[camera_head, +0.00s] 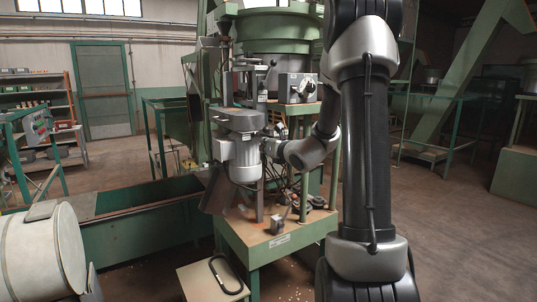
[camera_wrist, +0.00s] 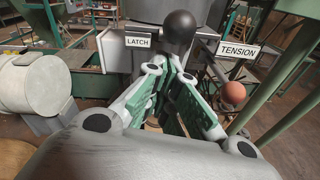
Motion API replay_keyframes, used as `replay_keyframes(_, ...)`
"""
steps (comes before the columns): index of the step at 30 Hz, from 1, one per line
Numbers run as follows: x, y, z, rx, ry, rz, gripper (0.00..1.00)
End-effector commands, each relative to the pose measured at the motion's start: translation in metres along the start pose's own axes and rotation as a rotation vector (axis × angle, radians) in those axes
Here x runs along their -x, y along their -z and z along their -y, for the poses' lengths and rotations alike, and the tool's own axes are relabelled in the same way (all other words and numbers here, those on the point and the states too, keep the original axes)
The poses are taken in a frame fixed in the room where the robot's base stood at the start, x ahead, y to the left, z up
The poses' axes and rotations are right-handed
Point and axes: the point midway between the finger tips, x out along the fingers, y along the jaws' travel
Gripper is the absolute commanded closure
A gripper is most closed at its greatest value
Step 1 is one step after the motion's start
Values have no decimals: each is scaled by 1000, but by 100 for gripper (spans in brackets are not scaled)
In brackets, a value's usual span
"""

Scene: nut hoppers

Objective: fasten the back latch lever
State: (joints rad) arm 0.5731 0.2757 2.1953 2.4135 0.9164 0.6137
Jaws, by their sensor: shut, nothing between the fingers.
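A black ball knob (camera_wrist: 178,27) stands just beyond my fingertips in the wrist view, close to the LATCH label (camera_wrist: 138,42). It appears to be the end of the latch lever; the shaft behind it is hidden. My gripper (camera_wrist: 172,68) is shut and empty, its green-padded fingers pointing at the knob. I cannot tell whether the fingertips touch it. In the head view my gripper (camera_head: 270,148) is beside the grey motor (camera_head: 240,158) on the green machine. The latch lever cannot be made out clearly there.
A red-brown ball knob (camera_wrist: 233,92) is right of my fingers, below the TENSION label (camera_wrist: 237,50). A green machine post (camera_wrist: 283,75) rises at the right. A pale drum (camera_head: 42,255) lies at the left, and a green trough (camera_head: 135,240) runs behind it. Open floor (camera_head: 455,225) is at the right.

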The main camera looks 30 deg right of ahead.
Motion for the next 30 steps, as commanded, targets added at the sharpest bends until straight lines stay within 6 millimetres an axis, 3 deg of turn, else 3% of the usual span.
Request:
replay_keyframes(6,-3,-11,0,0,0,-1,100)
replay_keyframes(30,-1,-16,-10,3,14,-72,100)
